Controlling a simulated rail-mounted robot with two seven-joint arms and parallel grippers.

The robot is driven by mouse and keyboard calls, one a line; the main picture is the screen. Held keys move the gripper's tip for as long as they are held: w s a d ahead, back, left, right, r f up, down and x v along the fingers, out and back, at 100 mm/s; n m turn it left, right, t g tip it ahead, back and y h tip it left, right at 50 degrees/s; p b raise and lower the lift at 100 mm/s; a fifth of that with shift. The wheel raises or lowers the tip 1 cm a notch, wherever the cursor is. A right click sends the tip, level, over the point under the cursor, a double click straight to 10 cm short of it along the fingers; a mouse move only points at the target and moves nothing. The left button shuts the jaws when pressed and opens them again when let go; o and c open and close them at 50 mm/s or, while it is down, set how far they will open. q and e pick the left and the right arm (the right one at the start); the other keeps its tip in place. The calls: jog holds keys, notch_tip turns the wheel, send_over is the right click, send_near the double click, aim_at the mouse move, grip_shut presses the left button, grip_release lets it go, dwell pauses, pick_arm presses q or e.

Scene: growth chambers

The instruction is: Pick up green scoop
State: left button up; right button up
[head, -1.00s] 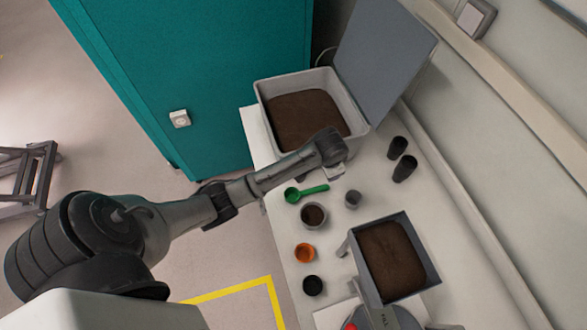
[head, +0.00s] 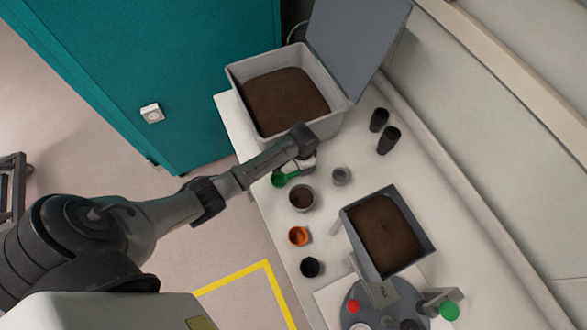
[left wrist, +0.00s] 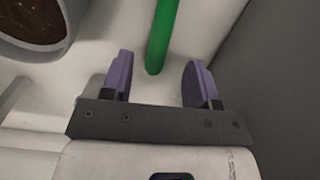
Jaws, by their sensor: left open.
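The green scoop (head: 279,180) lies on the white bench, with its bowl to the left; my left arm hides part of its handle in the head view. In the left wrist view the end of its green handle (left wrist: 162,40) shows between the two purple fingers of my left gripper (left wrist: 156,66). That gripper is open, one finger on each side of the handle, and neither appears to touch it. In the head view the gripper is mostly hidden under my wrist. My right gripper is not in view.
A grey bin of soil (head: 328,120) with a raised lid stands behind. A grey cup of soil (head: 302,210), a small grey cup (head: 342,176), an orange cup (head: 298,237) and black cups (head: 388,139) stand nearby. A soil tray (head: 425,240) is at right.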

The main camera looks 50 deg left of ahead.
pick_arm(q)
jog(key=shift+s+f, duration=0.2)
jog(key=shift+f, duration=2.35)
grip_shut()
jog(key=shift+r+p, duration=0.4)
jog(key=shift+r, duration=4.65)
